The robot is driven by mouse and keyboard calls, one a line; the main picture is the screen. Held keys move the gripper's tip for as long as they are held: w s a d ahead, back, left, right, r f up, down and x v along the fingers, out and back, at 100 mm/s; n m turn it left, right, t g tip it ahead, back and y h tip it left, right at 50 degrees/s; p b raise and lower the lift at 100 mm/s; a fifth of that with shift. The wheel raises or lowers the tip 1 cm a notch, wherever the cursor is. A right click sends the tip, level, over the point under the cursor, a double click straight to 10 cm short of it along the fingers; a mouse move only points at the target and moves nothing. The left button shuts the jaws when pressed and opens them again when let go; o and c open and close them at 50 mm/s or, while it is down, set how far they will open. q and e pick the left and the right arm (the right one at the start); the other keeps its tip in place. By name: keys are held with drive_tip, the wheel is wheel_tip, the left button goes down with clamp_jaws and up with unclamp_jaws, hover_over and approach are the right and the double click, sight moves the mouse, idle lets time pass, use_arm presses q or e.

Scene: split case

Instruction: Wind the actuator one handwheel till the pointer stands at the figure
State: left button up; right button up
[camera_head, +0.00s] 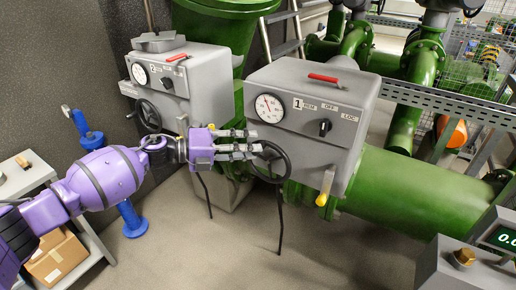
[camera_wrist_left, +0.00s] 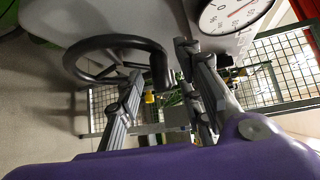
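Actuator one (camera_head: 318,100) is a grey box labelled "1" with a white round dial (camera_head: 269,108), a selector knob and a red bar on top. The dial's pointer leans to the upper left; its exact reading is too small to tell. The black handwheel (camera_head: 270,163) sits below the dial. My left gripper (camera_head: 255,143) is at the wheel's upper left rim. In the left wrist view its fingers (camera_wrist_left: 158,92) stand apart, with the handwheel rim (camera_wrist_left: 105,42) reaching between them; I cannot tell whether they touch it. The dial also shows there (camera_wrist_left: 232,10). My right gripper is out of view.
A similar actuator labelled "2" (camera_head: 205,90) stands to the left with its own handwheel. A green pipe (camera_head: 400,200) runs right below actuator one. A console with a partly cut-off display (camera_head: 503,240) is at lower right. A shelf with boxes (camera_head: 55,258) and a blue post (camera_head: 132,218) are at left.

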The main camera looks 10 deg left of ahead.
use_arm(q)
drive_tip(key=v, duration=0.8)
drive_tip(key=shift+s+a, duration=0.15)
drive_tip(key=shift+a, duration=0.1)
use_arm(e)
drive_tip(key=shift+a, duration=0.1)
